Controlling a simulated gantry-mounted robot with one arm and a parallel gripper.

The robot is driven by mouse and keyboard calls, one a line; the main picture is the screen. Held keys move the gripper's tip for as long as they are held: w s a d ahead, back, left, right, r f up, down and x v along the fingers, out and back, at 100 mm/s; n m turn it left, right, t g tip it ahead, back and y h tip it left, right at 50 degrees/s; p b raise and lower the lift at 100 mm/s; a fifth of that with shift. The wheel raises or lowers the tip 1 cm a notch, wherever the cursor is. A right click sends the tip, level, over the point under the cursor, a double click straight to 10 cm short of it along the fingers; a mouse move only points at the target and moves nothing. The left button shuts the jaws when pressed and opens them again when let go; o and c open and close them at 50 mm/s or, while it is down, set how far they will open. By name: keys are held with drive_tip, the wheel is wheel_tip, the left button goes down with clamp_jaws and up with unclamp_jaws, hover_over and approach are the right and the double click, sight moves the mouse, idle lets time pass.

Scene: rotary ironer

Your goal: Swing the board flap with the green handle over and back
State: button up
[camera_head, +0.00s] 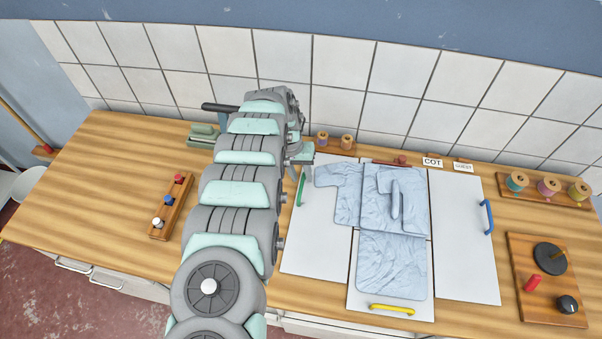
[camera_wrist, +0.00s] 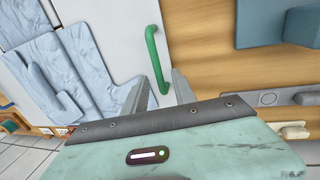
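The white board flap (camera_head: 316,245) with the green handle (camera_head: 301,189) lies flat at the left of the folding board. The handle is upright along its left edge. In the wrist view, the green handle (camera_wrist: 152,60) also shows ahead of my gripper. My gripper (camera_wrist: 164,82) is open and empty, its two fingers apart, with the handle's near end between them in the picture. I cannot tell whether they touch it. In the head view, my arm hides most of my gripper. A pale blue garment (camera_head: 392,258) lies on the board, one sleeve (camera_head: 337,193) on the green-handled flap.
The right flap has a blue handle (camera_head: 487,217); the lower flap has a yellow handle (camera_head: 391,309). A peg rack (camera_head: 172,205) stands left, thread spools (camera_head: 548,187) back right, and a knob panel (camera_head: 546,280) right. Bare wooden tabletop (camera_head: 110,190) lies left.

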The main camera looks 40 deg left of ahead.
drive_tip(key=shift+c, duration=0.2)
clamp_jaws()
idle(1.1)
